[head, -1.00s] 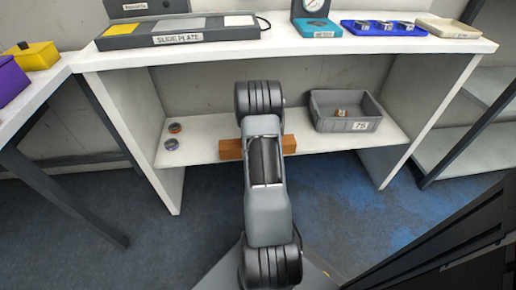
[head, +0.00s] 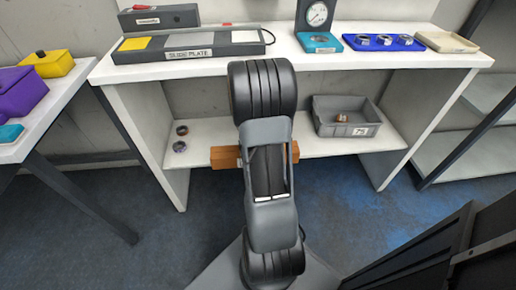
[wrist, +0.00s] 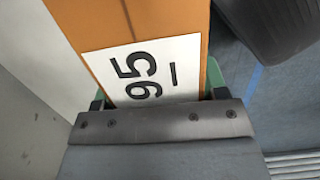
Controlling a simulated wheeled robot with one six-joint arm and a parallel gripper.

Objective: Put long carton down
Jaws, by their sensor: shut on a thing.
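The long carton is an orange-brown block. In the head view the long carton (head: 224,157) shows on both sides of my arm, overlapping the front edge of the lower shelf (head: 330,147). Its middle is hidden by my arm, and I cannot tell whether it touches the shelf. In the wrist view the carton (wrist: 155,22) fills the upper middle, with a white label reading 95. My gripper (wrist: 157,95) is shut on it, with green fingers at both sides. My gripper is hidden behind my arm in the head view.
The bench top (head: 290,50) above holds a slide plate (head: 188,44), a gauge (head: 318,22) and a blue tray (head: 383,42). A side table (head: 40,115) stands at left.

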